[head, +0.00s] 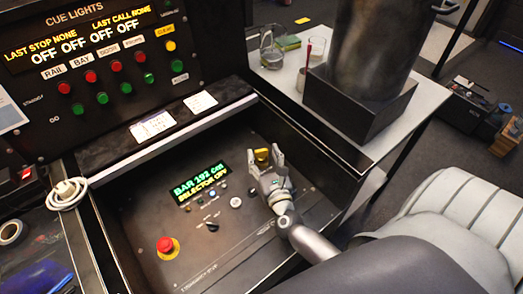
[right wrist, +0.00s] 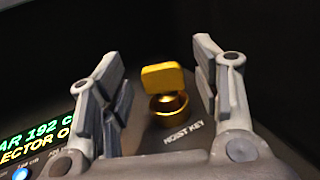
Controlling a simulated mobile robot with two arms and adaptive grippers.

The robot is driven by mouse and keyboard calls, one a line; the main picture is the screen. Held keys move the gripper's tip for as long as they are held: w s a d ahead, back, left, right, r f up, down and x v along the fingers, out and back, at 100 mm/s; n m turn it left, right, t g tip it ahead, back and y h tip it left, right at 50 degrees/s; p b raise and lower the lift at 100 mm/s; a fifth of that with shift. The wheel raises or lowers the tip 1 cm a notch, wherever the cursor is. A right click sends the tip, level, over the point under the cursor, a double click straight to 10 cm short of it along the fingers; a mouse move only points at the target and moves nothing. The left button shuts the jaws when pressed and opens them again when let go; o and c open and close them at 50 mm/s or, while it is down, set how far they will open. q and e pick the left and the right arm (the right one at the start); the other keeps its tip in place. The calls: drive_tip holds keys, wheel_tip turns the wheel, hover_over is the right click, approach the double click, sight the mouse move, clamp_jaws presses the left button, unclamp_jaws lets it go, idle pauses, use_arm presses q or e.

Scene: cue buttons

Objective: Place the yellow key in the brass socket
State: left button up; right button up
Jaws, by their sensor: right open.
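The yellow key (right wrist: 162,77) stands upright in the brass socket (right wrist: 168,107), above the label "HOIST KEY" on the dark panel. The key also shows in the head view (head: 262,155). My right gripper (head: 264,160) is open, with its fingers on either side of the key. In the right wrist view, gaps show between the key and both fingers of the right gripper (right wrist: 165,85). The key's lower end is hidden in the socket. My left gripper is in neither view.
A lit display (head: 200,183) reads "BAR 192 cm, SELECTOR OFF". A red mushroom button (head: 166,245) sits at the panel's lower left. The cue light panel (head: 105,75) with red and green buttons stands behind. A metal container (head: 372,50) stands on the side table at right.

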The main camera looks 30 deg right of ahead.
drive_tip(key=b+v, duration=0.1)
drive_tip(key=v, duration=0.8)
drive_tip(key=shift+r, duration=0.1)
idle(1.9)
